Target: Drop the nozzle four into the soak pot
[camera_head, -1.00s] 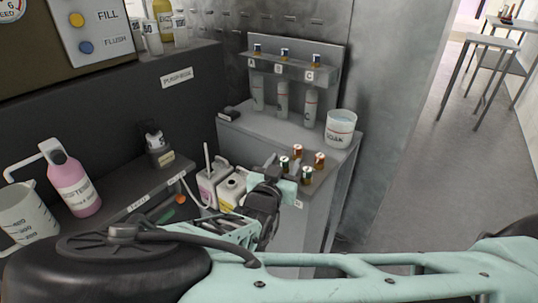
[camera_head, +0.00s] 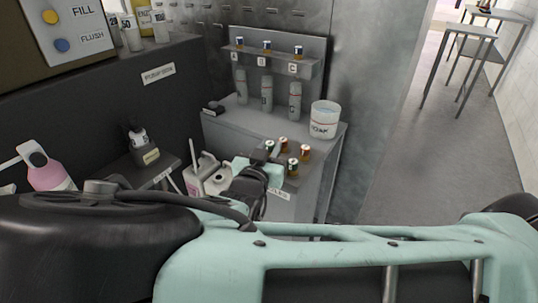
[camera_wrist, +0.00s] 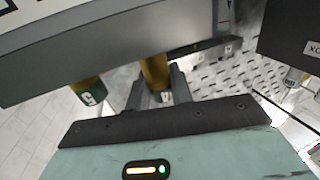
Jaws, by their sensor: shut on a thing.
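My gripper (camera_head: 268,158) is shut on a brass nozzle with a green end (camera_wrist: 157,75); it also shows in the head view (camera_head: 269,145). I take this to be nozzle four, but its mark is too small to read. The soak pot (camera_head: 324,120), a white tub labelled SOAK, stands farther back and to the right on the same cabinet. Its inside is barely visible.
A rack (camera_head: 273,67) with bottles A, B and C is behind. White jugs (camera_head: 217,180) stand left of my gripper.

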